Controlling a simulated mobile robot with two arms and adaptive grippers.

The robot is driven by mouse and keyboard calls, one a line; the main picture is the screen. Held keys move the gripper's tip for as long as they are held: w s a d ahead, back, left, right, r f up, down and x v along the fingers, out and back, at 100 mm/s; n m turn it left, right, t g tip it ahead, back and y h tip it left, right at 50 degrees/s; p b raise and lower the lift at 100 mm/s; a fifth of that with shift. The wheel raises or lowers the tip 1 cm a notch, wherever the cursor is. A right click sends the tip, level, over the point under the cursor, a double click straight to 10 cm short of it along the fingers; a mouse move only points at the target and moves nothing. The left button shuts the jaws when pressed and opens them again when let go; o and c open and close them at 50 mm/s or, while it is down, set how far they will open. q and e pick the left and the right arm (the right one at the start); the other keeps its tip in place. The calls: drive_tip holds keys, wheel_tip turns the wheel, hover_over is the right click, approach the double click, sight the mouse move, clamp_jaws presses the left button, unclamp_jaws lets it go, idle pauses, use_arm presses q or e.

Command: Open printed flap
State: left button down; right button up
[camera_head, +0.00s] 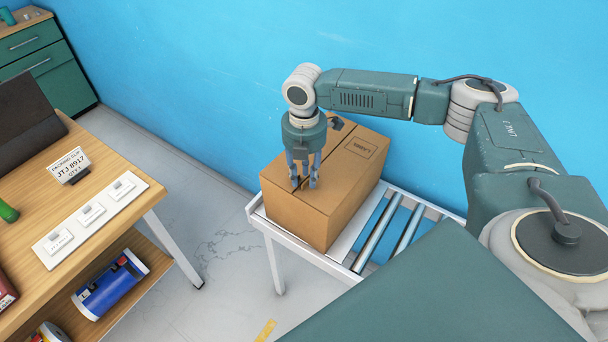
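A closed brown cardboard box (300,222) stands on the end of a roller conveyor. Its top flaps lie flat, and the right-hand flap bears a printed label (362,148). My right gripper (303,184) points down over the left part of the box top, close to the seam. Its two fingers are apart with no object visible between them. I cannot tell whether the fingertips touch the cardboard. My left gripper is out of view.
The conveyor's bare rollers (378,234) lie right of the box, beside a blue wall (220,70). At left, a wooden table (112,225) holds a packing slip sign (70,164), white cards and a dark screen. Floor is free between table and conveyor.

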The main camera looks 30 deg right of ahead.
drive_tip(key=shift+f, duration=0.8)
clamp_jaws()
